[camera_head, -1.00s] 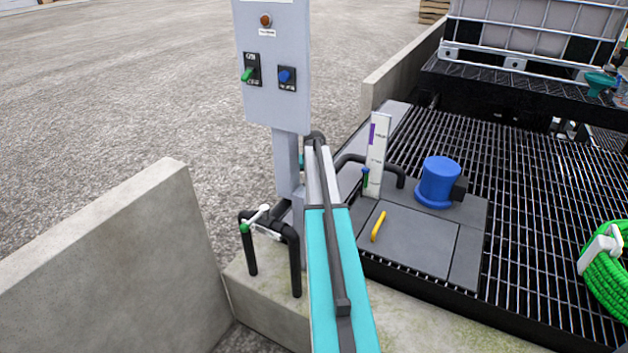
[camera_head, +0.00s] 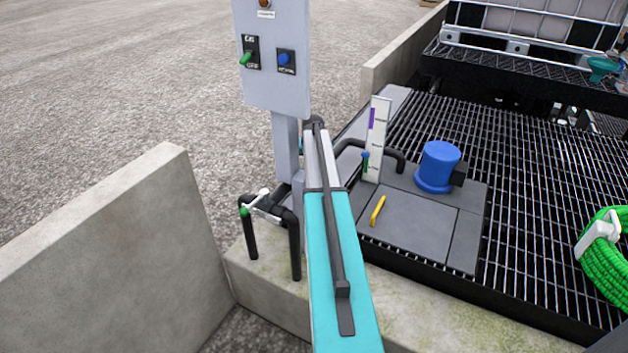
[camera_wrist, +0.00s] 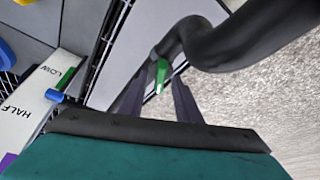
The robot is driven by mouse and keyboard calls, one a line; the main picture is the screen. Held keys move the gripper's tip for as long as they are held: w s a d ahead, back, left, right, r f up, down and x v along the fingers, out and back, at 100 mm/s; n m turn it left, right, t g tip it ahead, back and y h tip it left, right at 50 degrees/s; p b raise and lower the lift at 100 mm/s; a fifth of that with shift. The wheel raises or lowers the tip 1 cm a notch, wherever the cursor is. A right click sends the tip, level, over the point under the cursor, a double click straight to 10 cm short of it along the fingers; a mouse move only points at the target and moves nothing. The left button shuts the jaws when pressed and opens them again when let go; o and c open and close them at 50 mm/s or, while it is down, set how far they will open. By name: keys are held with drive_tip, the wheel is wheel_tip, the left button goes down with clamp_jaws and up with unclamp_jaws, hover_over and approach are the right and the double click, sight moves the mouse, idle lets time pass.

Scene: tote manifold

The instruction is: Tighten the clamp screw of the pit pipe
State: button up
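The black pit pipe (camera_head: 392,153) arches by the grey pit cover in the head view. It is large in the wrist view (camera_wrist: 235,45), bending down near the top middle. A green screw handle (camera_wrist: 161,75) shows at the pipe's lower bend, beside a small grey collar piece. My gripper (camera_wrist: 160,86) is open, its two dark fingers apart, one on each side of the green handle in the picture. I cannot tell whether they touch it or how far off it is. In the head view my arm hides the gripper and the screw.
A white level gauge (camera_head: 377,140) with a blue-and-green marker stands near the pipe, also in the wrist view (camera_wrist: 38,100). A blue motor (camera_head: 438,166) and yellow handle (camera_head: 378,211) sit on the cover. A grey control box post (camera_head: 286,145) and concrete wall (camera_head: 110,250) stand left.

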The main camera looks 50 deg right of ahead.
drive_tip(key=shift+n+t, duration=0.3)
drive_tip(key=shift+n, duration=0.3)
